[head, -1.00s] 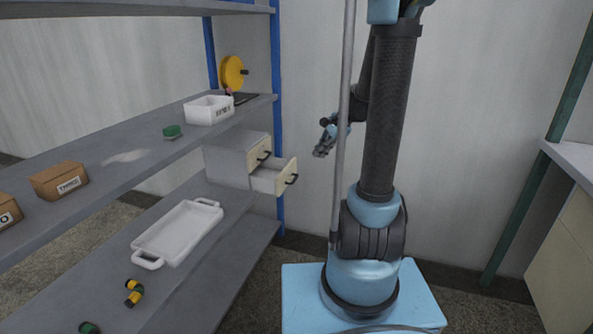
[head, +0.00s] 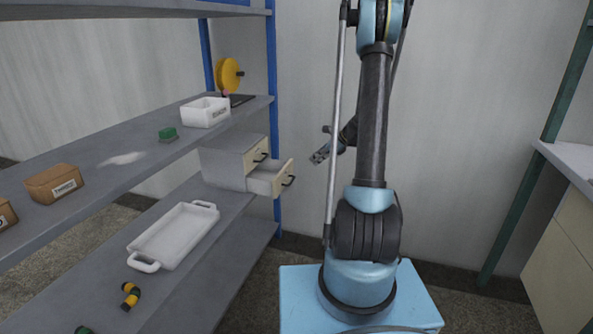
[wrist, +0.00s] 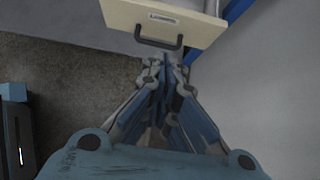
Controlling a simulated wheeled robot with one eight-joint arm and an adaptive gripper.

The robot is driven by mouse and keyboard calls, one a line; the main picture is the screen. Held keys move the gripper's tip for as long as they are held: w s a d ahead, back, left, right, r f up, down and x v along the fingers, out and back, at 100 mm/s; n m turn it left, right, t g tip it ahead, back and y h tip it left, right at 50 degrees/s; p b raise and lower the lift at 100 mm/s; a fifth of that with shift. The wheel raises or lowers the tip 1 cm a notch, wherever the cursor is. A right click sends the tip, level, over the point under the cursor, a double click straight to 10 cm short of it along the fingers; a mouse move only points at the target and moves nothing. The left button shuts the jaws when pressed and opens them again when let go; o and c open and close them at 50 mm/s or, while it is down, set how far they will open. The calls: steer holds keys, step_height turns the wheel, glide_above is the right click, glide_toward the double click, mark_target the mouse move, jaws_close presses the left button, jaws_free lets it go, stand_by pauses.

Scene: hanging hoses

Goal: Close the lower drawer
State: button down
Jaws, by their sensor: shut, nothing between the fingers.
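The lower drawer (head: 268,179) of the small grey cabinet (head: 224,163) is pulled out, with a cream front and a dark handle. In the wrist view the cream front of a drawer (wrist: 185,22) with a label and a dark handle (wrist: 158,42) fills the top. My gripper (head: 318,157) is to the right of the open drawer in the head view, apart from it. In the wrist view my gripper (wrist: 165,68) is shut and empty, its fingertips just below the handle; whether they touch it cannot be told. The upper drawer (head: 256,154) is closed.
The cabinet stands on a grey shelf beside a blue post (head: 273,110). A white tray (head: 174,236) lies on the same shelf, nearer. The space right of the drawer is free up to my arm.

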glide_toward(286, 174)
step_height(286, 174, down, 3)
steer(key=s, duration=0.1)
steer(key=shift+w+a, duration=0.35)
steer(key=shift+a, duration=0.45)
steer(key=shift+w+a, duration=0.4)
steer(key=shift+a, duration=0.45)
steer(key=shift+w+d, duration=0.1)
